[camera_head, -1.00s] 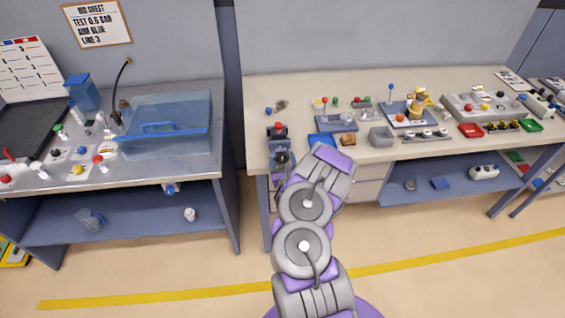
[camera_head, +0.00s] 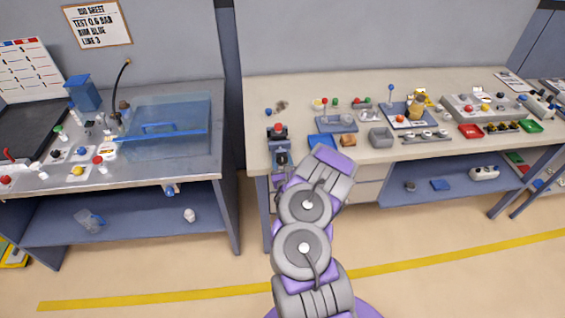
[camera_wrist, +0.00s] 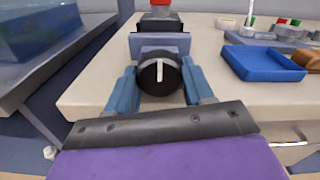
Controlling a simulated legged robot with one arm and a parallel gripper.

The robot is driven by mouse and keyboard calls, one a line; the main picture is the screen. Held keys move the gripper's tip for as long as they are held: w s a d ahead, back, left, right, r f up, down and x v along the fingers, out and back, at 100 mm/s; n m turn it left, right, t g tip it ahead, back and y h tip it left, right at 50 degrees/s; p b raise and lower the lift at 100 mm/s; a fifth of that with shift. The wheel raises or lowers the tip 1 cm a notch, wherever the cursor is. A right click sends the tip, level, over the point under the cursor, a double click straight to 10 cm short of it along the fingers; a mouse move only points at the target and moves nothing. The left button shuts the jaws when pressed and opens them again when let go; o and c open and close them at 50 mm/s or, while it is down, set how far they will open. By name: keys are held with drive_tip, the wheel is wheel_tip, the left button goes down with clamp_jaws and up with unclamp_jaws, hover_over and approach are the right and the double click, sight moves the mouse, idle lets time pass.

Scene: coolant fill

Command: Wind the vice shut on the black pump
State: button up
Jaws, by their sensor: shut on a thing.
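The vice (camera_head: 280,158) stands at the left front edge of the right-hand bench, and its grey-blue front jaw (camera_wrist: 150,44) faces me in the wrist view. The black pump (camera_head: 277,132), with a red top, sits upright at the vice; its black body also shows behind the front jaw in the wrist view (camera_wrist: 159,24). Whether the jaws touch it is hidden. My gripper (camera_wrist: 157,82) is shut on the vice's round black knob (camera_wrist: 158,78), with one blue finger on each side. A white line on the knob's face stands nearly upright.
Left, across a gap, stands another bench with a clear blue-tinted tank (camera_head: 165,125). The bench top just right of the knob is bare.

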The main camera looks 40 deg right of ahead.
drive_tip(key=shift+m+b, duration=0.3)
drive_tip(key=m+b, duration=0.4)
drive_tip(key=shift+f+m, duration=0.2)
drive_tip(key=shift+m, duration=0.1)
drive_tip(key=m+b, duration=0.3)
drive_tip(key=m, duration=0.3)
drive_tip(key=shift+b, duration=0.3)
drive_tip(key=m+b, duration=0.2)
drive_tip(key=m, duration=0.4)
drive_tip(key=shift+m, duration=0.4)
drive_tip(key=m+b, duration=0.1)
drive_tip(key=m, duration=0.4)
drive_tip(key=shift+s+m, duration=0.1)
drive_tip(key=shift+m, duration=0.2)
drive_tip(key=o, duration=1)
drive_tip(key=shift+a, duration=0.1)
